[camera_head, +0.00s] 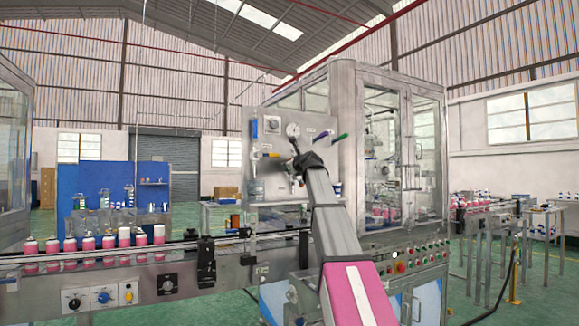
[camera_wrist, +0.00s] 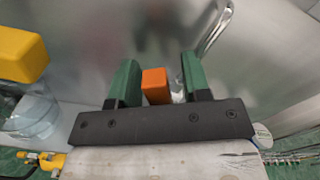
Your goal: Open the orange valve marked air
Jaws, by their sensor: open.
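In the wrist view an orange block-shaped handle (camera_wrist: 154,86) shows between the two green fingers of my gripper (camera_wrist: 158,72). The gripper is open, with gaps on both sides of the handle; the left gap is narrower. No air marking can be read. In the head view my gripper (camera_head: 297,152) is at the steel valve panel (camera_head: 267,180), below a round gauge (camera_head: 292,130). The orange handle cannot be made out there, where my gripper and arm cover part of the panel.
A yellow handle (camera_wrist: 20,54) is close on the left in the wrist view. On the panel, a blue handle (camera_head: 254,128) is left, and purple (camera_head: 323,135) and green (camera_head: 341,137) handles are right. A conveyor with pink-and-white cans (camera_head: 108,242) runs at left.

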